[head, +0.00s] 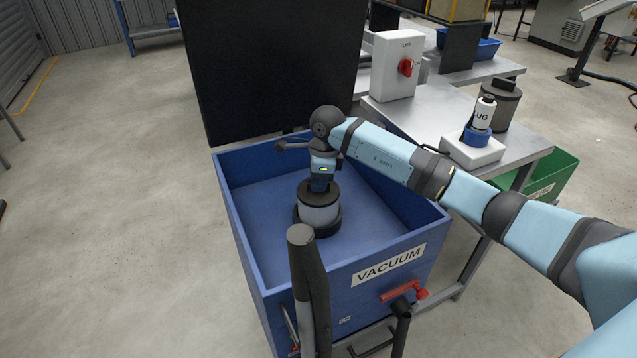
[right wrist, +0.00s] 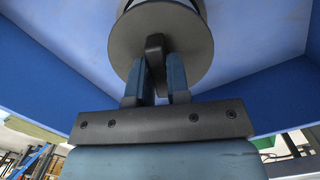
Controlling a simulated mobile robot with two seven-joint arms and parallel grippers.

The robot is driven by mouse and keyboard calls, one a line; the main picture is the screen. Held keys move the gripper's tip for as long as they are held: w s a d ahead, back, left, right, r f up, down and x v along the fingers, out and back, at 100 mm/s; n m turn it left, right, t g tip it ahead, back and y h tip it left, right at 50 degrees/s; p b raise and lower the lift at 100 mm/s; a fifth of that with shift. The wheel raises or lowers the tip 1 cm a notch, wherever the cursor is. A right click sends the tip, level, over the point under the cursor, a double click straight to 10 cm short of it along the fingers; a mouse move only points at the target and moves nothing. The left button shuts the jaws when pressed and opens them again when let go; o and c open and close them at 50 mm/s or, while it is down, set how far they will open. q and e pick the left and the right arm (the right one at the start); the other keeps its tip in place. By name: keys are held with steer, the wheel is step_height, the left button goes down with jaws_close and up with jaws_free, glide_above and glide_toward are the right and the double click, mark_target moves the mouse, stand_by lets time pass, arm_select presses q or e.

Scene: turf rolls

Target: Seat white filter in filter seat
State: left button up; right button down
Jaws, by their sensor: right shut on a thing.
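The white filter (head: 318,214), a pale cylinder with dark end caps, stands upright inside the blue vacuum box. My right gripper (head: 320,184) is above it, shut on the knob on its top. In the right wrist view, the two blue fingers (right wrist: 161,82) close on this black knob (right wrist: 155,45), and the filter's dark cap (right wrist: 185,40) lies behind them. The filter seat (head: 329,230) shows as a dark ring around the filter's foot. I cannot tell whether the filter is fully down in it. My left gripper is not in view.
The blue box (head: 232,215) has walls around the filter, and its dark lid (head: 275,70) stands open behind. A red handle (head: 403,292) is on its front.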

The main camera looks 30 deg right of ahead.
steer(key=shift+f, duration=0.15)
steer(key=c, duration=1.1)
jaws_free()
step_height(320, 180, up, 12)
steer(key=d+p, duration=0.1)
steer(key=p, duration=0.1)
steer(key=shift+s+d, duration=0.15)
steer(key=shift+s, duration=0.2)
